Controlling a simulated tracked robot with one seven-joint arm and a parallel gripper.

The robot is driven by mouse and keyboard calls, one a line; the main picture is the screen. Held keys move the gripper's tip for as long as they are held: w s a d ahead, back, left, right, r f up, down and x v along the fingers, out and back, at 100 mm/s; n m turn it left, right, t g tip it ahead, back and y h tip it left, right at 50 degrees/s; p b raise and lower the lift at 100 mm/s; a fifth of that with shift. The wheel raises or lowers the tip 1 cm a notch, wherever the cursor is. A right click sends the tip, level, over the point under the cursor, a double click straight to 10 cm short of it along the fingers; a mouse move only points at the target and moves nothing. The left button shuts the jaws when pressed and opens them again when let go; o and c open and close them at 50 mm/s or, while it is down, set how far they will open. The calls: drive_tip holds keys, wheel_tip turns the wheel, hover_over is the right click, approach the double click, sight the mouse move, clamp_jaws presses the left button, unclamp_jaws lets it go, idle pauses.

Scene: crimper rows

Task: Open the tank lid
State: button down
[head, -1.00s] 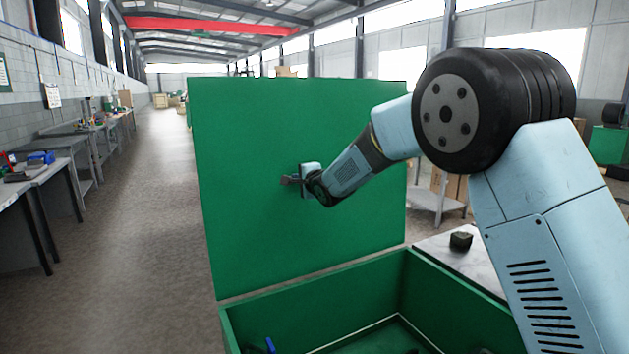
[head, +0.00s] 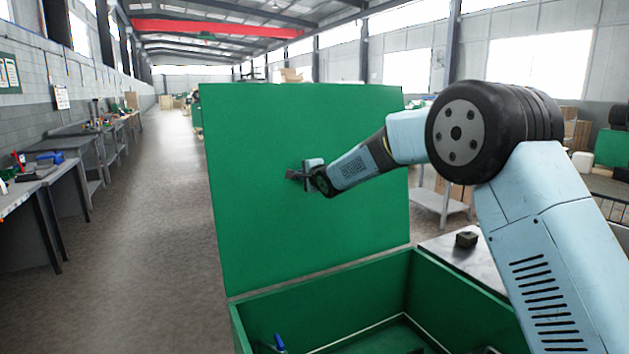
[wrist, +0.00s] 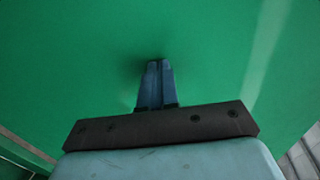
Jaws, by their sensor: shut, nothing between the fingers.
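The green tank lid (head: 270,230) stands raised, about upright, along the back edge of the green tank (head: 330,300) in the head view. The tank below it is open, and part of its inside shows. My gripper (head: 292,174) is in front of the lid's inner face, near its middle. In the wrist view the lid (wrist: 70,60) fills most of the picture, and my gripper (wrist: 155,64) is shut and empty, its fingertips at or very close to the lid's surface. I cannot tell whether they touch it.
A blue-handled item (head: 279,343) shows inside the tank at the bottom. A light-topped table (head: 455,250) with a small dark block (head: 466,239) stands right of the tank. Workbenches (head: 50,185) line the left wall. The aisle floor (head: 150,240) left of the tank is clear.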

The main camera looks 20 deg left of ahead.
drive_tip(key=v, duration=1.4)
drive_tip(key=s+d+r+n+h, duration=0.1)
drive_tip(key=s+d+r+h, duration=0.15)
drive_tip(key=d, duration=0.95)
drive_tip(key=s+d+r+n+h, duration=0.1)
drive_tip(key=s+d+n+h, duration=0.15)
drive_tip(key=d, duration=0.95)
drive_tip(key=s+d+r+h, duration=0.2)
drive_tip(key=d+h, duration=0.2)
drive_tip(key=d, duration=0.9)
drive_tip(key=s+d+f+n+g+h, duration=0.1)
drive_tip(key=s+d+f+n+g, duration=0.1)
drive_tip(key=s+d, duration=0.8)
drive_tip(key=s+d+f+n+g+h, duration=0.2)
drive_tip(key=s+d+f, duration=0.3)
drive_tip(key=s+d, duration=0.6)
drive_tip(key=s, duration=0.5)
drive_tip(key=shift+s, duration=0.35)
drive_tip(key=shift+s, duration=0.1)
